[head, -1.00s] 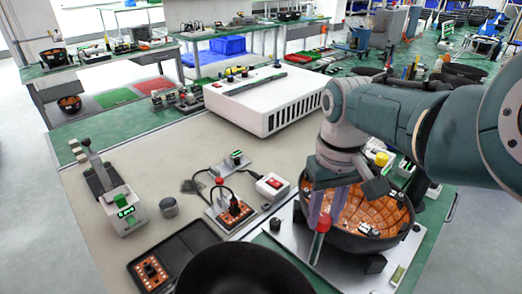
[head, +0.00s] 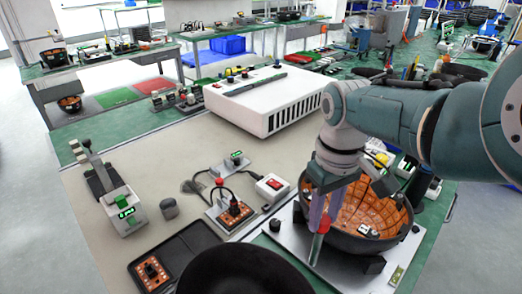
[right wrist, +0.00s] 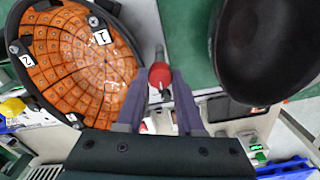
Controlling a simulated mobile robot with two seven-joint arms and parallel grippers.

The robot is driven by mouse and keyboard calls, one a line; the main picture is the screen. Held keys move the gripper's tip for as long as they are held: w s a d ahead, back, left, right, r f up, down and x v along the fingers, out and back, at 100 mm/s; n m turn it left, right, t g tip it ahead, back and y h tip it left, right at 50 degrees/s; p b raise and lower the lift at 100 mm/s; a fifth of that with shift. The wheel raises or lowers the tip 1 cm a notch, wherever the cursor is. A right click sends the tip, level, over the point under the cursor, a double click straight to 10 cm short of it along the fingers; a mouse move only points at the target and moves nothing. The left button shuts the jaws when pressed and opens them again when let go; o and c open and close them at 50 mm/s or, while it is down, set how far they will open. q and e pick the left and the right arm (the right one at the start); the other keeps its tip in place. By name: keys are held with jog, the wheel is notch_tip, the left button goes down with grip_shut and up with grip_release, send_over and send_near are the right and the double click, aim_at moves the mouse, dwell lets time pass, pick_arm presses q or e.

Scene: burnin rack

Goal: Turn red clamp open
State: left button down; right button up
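The red clamp is a lever with a red, rounded handle (head: 321,228) on a thin metal stem. It stands on the plate's left side, beside the round orange-lined bowl (head: 375,243). My right gripper (head: 325,212) is over the handle, its two fingers pointing down. In the right wrist view, the clamp's red knob (right wrist: 160,75) lies between the fingertips (right wrist: 159,83). The fingers are spread on either side of it; contact is unclear. The orange-lined bowl also shows at left there (right wrist: 75,55). My left gripper is not in view.
A white box unit (head: 268,100) stands behind. A red-switch box (head: 272,187), a small orange-faced board (head: 232,212) and a green-display device (head: 125,212) stand left of the plate. A black bowl (head: 240,272) is close in front. The mat's middle is mostly clear.

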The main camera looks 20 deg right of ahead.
aim_at(323, 218)
jog(key=o, duration=0.5)
jog(key=shift+c, duration=0.2)
notch_tip(323, 218, up, 10)
jog(key=p, duration=0.5)
jog(key=shift+p, duration=0.3)
